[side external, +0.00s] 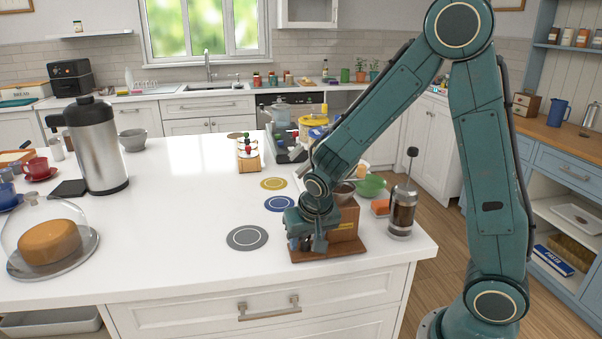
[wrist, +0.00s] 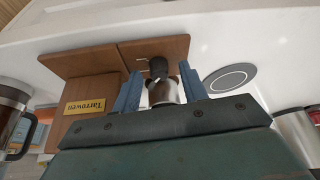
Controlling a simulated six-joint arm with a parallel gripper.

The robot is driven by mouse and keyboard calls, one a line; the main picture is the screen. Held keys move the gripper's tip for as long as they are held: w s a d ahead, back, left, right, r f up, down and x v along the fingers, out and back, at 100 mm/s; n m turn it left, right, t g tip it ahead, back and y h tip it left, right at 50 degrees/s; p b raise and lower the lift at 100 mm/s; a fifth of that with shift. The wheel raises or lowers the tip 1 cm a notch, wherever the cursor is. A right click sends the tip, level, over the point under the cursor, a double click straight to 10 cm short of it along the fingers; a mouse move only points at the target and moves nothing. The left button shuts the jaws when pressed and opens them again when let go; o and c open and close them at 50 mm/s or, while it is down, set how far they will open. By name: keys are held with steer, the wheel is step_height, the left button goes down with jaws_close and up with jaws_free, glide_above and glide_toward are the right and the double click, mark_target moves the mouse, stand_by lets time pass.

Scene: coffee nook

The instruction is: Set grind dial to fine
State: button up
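The grinder is a wooden box (side external: 345,230) on a wooden base (side external: 340,252) near the counter's front right. A small dark dial (wrist: 158,68) with a light mark shows in front of a metallic cylindrical part (wrist: 165,91). My gripper (wrist: 160,90) is open, with one blue finger on each side of the dial and cylinder and gaps visible beside them. In the side view my gripper (side external: 306,242) is low at the grinder's left side and hides the dial. The dial's setting is not readable.
A French press (side external: 402,212) and a green bowl (side external: 371,185) stand close right of and behind the grinder. Grey (side external: 247,238), blue (side external: 279,204) and yellow (side external: 273,184) round mats lie to its left. A steel carafe (side external: 98,145) and a cake dome (side external: 50,238) stand farther left.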

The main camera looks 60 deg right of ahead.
steer(key=shift+r, duration=0.1)
stand_by(0.3)
steer(key=v, duration=1.3)
steer(key=shift+r, duration=0.3)
steer(key=n+g+y, duration=0.3)
steer(key=n+g, duration=0.1)
steer(key=n, duration=0.8)
glide_above(307, 240)
steer(key=shift+r, duration=0.45)
steer(key=shift+f, duration=0.1)
steer(key=f, duration=1.3)
steer(key=shift+s+a+f, duration=0.1)
steer(key=shift+a+f, duration=0.1)
steer(key=shift+f, duration=0.1)
